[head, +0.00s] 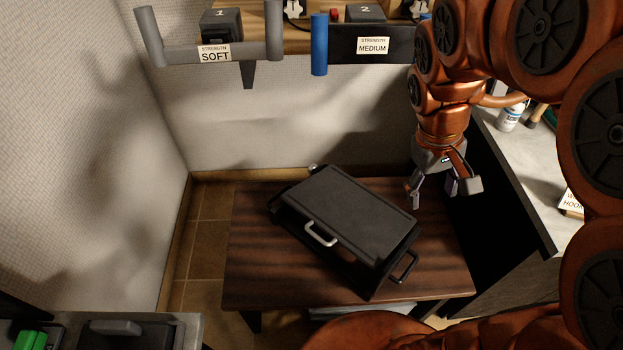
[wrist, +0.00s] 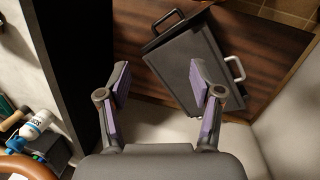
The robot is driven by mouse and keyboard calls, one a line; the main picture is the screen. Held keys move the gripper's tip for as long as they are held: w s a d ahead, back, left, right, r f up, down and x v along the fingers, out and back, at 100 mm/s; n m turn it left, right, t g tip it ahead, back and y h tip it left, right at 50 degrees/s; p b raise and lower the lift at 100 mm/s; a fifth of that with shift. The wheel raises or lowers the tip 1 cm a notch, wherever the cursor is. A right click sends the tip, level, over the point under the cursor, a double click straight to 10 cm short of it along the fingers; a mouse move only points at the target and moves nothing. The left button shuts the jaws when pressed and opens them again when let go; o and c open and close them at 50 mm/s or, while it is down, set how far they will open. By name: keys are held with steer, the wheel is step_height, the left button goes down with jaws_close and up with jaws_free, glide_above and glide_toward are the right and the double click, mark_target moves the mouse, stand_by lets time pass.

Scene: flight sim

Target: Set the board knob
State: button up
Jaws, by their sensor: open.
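A dark flat appliance like a tabletop grill (head: 345,215), with a closed lid, sits at an angle on a brown wooden table (head: 250,265). It has a light handle (head: 320,234) at its front and a black side handle (head: 404,267). A small pale round part (head: 312,167) shows at its far left corner; I cannot tell whether it is a knob. My gripper (head: 433,192) is open and empty, pointing down near the table's right edge. In the wrist view my gripper (wrist: 160,85) shows spread fingers, with the grill (wrist: 190,60) beyond them. No knob is clearly visible.
Labelled SOFT (head: 214,54) and MEDIUM (head: 373,46) holders hang on the back wall, with a blue cylinder (head: 319,45) between them. A black panel (head: 500,180) and a counter with a white bottle (head: 510,117) stand at right. Table space left of the grill is clear.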

steer(key=w+d+f+n+t+h+b, duration=0.1)
steer(key=w+d+f+n+b, duration=0.1)
steer(key=w+f+b, duration=0.8)
steer(key=w+d+f+n+h+b, duration=0.1)
steer(key=w+d+f+n+b, duration=0.1)
steer(key=w+f+b, duration=0.75)
steer(key=shift+n+t, duration=0.5)
steer(key=shift+t, duration=0.1)
steer(key=w+a+f+p, duration=0.1)
steer(key=w+a, duration=0.2)
steer(key=w+a+f+p, duration=0.1)
steer(key=w+a, duration=0.2)
steer(key=w+a+f+p, duration=0.1)
steer(key=w+a+f, duration=0.1)
steer(key=w+a, duration=0.1)
steer(key=shift+w+f, duration=0.1)
steer(key=shift+w, duration=0.15)
steer(key=n+y+p, duration=0.2)
glide_above(313, 167)
steer(key=s+a, duration=0.1)
steer(key=a+x, duration=0.1)
steer(key=x, duration=0.3)
steer(key=shift+t, duration=0.5)
steer(key=x, duration=0.2)
steer(key=b+x, duration=0.1)
steer(key=x, duration=0.5)
steer(key=shift+s+a+f+b, duration=0.1)
steer(key=shift+s+a+b, duration=0.05)
steer(key=shift+s+b, duration=0.25)
